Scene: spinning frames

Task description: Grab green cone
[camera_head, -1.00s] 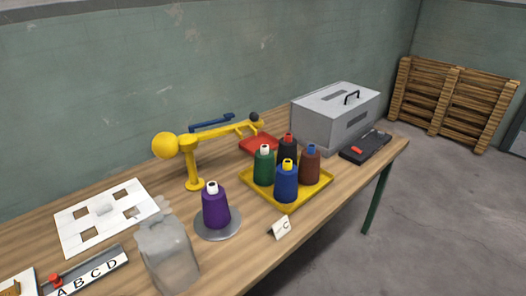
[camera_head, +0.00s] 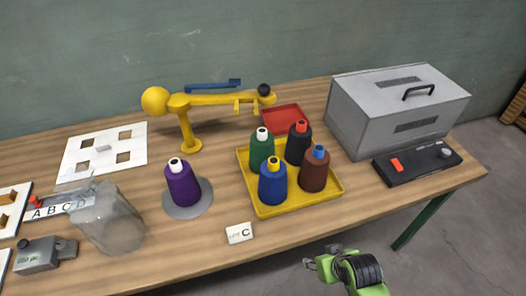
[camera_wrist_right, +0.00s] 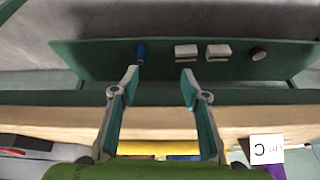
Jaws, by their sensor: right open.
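The green cone (camera_head: 262,155) has a white tip and stands upright at the back left of a yellow tray (camera_head: 330,203) on the table. A black cone (camera_head: 297,149) with a red tip, a blue cone (camera_head: 272,189) and a brown cone (camera_head: 314,174) share the tray. My right gripper (camera_head: 322,259) is low, in front of the table's front edge, apart from the tray. In the right wrist view its two fingers (camera_wrist_right: 159,80) are spread with nothing between them. The green cone cannot be made out in that view. My left gripper is not in view.
A purple cone (camera_head: 183,184) stands on a grey disc left of the tray. A yellow arm-like stand (camera_head: 190,135) is behind it. A "C" card (camera_head: 240,233) is in front of the tray. A grey box (camera_head: 398,108) and black control panel (camera_head: 415,163) are at right.

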